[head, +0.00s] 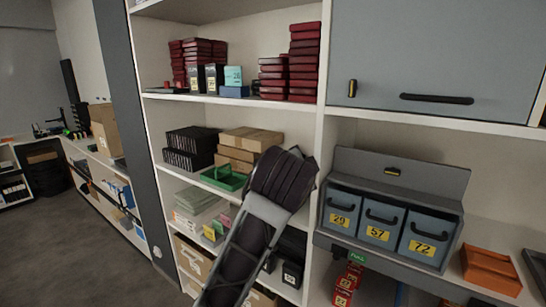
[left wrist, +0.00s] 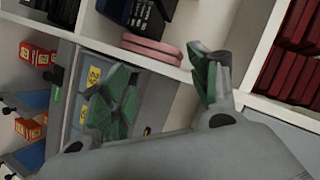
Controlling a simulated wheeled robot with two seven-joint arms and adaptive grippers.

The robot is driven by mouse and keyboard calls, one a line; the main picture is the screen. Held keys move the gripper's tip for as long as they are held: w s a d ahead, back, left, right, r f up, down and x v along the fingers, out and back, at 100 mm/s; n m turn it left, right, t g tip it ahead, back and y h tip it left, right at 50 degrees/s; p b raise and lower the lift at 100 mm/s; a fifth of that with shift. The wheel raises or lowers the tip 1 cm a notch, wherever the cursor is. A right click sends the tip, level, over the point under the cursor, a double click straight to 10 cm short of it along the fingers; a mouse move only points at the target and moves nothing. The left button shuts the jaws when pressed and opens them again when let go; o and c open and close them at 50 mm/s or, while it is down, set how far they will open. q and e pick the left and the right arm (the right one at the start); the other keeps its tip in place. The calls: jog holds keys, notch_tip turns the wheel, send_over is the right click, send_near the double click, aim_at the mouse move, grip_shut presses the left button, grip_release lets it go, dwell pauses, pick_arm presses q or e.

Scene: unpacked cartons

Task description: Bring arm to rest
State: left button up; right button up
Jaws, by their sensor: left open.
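One of my arms (head: 250,220) rises from the bottom centre in the head view, bent in front of the shelving; I cannot tell its gripper there. In the left wrist view my left gripper (left wrist: 160,88) has its two green-padded fingers spread well apart with nothing between them. It is in front of a shelf edge, with pink-red flat cases (left wrist: 152,48) just behind the gap. My right gripper does not show in either view.
White shelving holds stacked dark red cases (head: 304,62), brown cartons (head: 249,139) and a green tray (head: 223,178). At the right are grey-blue numbered bins (head: 380,222), an orange tray (head: 490,270) and a grey cabinet door (head: 440,60). Open floor (head: 90,260) lies left.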

pick_arm(q)
jog(key=s+a+f+n+g, duration=0.2)
jog(key=a+f, duration=0.3)
jog(key=f, duration=0.5)
jog(key=s+a+f+n+g+y, duration=0.1)
jog(key=s+a+f+n, duration=0.15)
jog(key=a+f, duration=0.45)
jog(key=s+a+f+n+g, duration=0.1)
jog(key=a+f+n+g, duration=0.15)
jog(key=f, duration=0.95)
jog(key=s+a+f+n+g+y, duration=0.1)
jog(key=s+a+f+n+g, duration=0.15)
jog(key=s+a+f, duration=0.6)
jog(key=s+a+f+n+g+y, duration=0.1)
jog(key=s+a+f+n+g, duration=0.3)
jog(key=s+f, duration=0.65)
jog(key=s+a+f, duration=0.1)
jog(key=s+f, duration=0.1)
jog(key=f, duration=1.4)
jog(key=s+f, duration=0.2)
jog(key=f, duration=1.4)
jog(key=s+a+f, duration=0.2)
jog(key=s+f, duration=0.7)
jog(key=s, duration=0.2)
jog(key=s+a+f+m, duration=0.1)
jog(key=s+a+f, duration=0.1)
jog(key=s+f, duration=0.8)
jog(key=shift+s+a, duration=0.2)
jog(key=shift+s, duration=0.5)
jog(key=shift+f, duration=0.1)
